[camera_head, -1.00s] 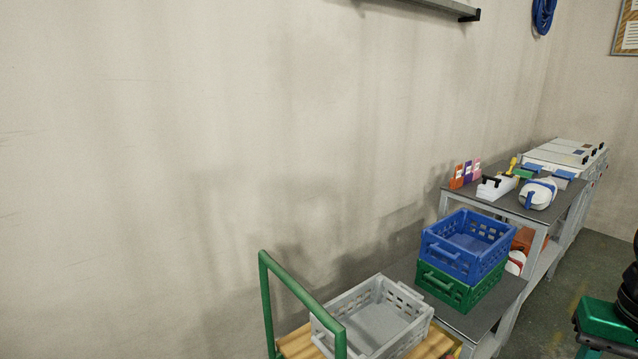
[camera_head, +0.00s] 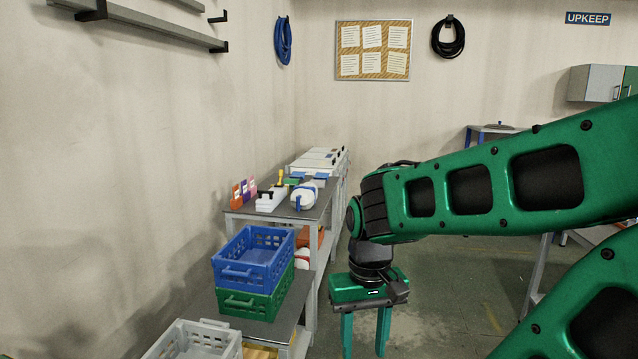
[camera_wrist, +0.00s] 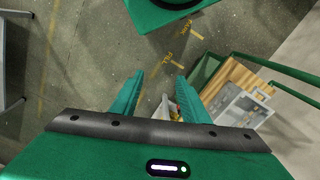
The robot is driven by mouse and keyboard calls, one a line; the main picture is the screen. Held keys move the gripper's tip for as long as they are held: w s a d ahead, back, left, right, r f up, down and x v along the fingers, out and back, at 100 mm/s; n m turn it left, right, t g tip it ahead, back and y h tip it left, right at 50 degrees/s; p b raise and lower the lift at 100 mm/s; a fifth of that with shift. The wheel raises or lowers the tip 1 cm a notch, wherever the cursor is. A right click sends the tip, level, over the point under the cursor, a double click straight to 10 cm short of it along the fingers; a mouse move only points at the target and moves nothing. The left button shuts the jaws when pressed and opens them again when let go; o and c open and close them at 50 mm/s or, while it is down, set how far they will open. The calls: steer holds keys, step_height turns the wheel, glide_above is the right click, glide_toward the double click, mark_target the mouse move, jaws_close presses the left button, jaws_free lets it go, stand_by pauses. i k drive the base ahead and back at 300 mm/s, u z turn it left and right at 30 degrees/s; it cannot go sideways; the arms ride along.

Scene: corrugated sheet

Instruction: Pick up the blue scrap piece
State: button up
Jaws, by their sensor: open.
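I cannot make out a blue scrap piece for certain in either view. My gripper (camera_head: 365,338) hangs pointing down at the right of the bench line in the head view, with its two green fingers apart and nothing between them. In the wrist view my gripper (camera_wrist: 159,80) shows both fingers spread over the floor.
A blue crate (camera_head: 253,258) sits on a green crate (camera_head: 250,302) on a low bench. A grey crate (camera_head: 205,340) stands on a wooden cart. A higher table (camera_head: 290,215) behind holds a white jug (camera_head: 305,195) and other items. Grey floor (camera_head: 430,300) lies open to the right.

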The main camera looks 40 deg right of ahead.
mark_target(318, 175)
steer(key=z, duration=0.3)
steer(key=i, duration=0.7)
steer(key=z, duration=1.05)
steer(key=i, duration=1.05)
steer(key=z, duration=0.9)
steer(key=i, duration=3.55)
steer(key=u, duration=0.9)
steer(key=i, duration=1.2)
steer(key=u, duration=0.65)
steer(key=i, duration=0.45)
steer(key=u, duration=0.25)
